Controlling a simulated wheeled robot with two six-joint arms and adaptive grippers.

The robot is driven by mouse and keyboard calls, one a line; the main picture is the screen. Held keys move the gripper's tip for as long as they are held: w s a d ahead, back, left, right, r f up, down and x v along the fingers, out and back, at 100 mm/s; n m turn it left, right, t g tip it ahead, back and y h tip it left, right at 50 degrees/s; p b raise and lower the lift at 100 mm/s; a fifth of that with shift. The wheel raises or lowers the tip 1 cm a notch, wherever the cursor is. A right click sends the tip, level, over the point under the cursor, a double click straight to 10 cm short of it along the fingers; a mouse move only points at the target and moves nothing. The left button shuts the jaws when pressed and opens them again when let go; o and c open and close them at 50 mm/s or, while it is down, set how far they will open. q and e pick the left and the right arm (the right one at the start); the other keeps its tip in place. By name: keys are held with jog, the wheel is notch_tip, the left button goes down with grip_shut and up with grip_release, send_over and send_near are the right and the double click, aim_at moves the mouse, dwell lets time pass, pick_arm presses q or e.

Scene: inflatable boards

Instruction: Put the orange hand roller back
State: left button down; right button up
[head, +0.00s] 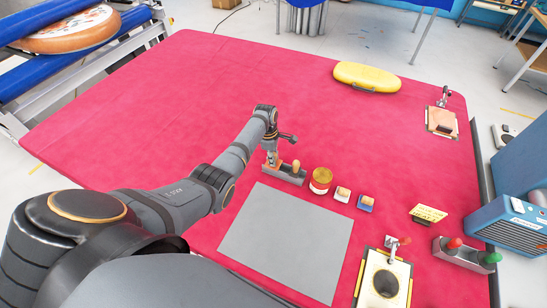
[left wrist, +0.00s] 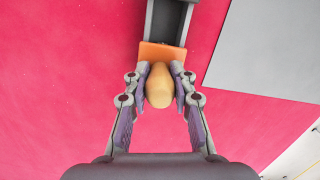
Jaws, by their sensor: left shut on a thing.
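My left gripper (head: 272,156) is shut on the tan handle (left wrist: 159,86) of the orange hand roller. The roller's orange block (left wrist: 163,54) shows just beyond the fingertips in the left wrist view. It is at the near end of a grey holder (left wrist: 168,17), which also shows in the head view (head: 287,175). I cannot tell whether the block is fully seated in it or slightly above. A second tan handle (head: 296,164) stands at the holder's right end in the head view. The held roller is mostly hidden by the gripper there. My right gripper is not in view.
A grey mat (head: 285,240) lies in front of the holder. A holder with red and green handles (head: 467,252) is at the right.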

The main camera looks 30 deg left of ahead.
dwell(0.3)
pick_arm(q)
jog(key=c, duration=0.6)
grip_release()
jog(key=shift+o, duration=0.2)
notch_tip(320, 180, up, 6)
jog(key=p, duration=0.6)
dwell(0.4)
jog(key=shift+f, duration=0.1)
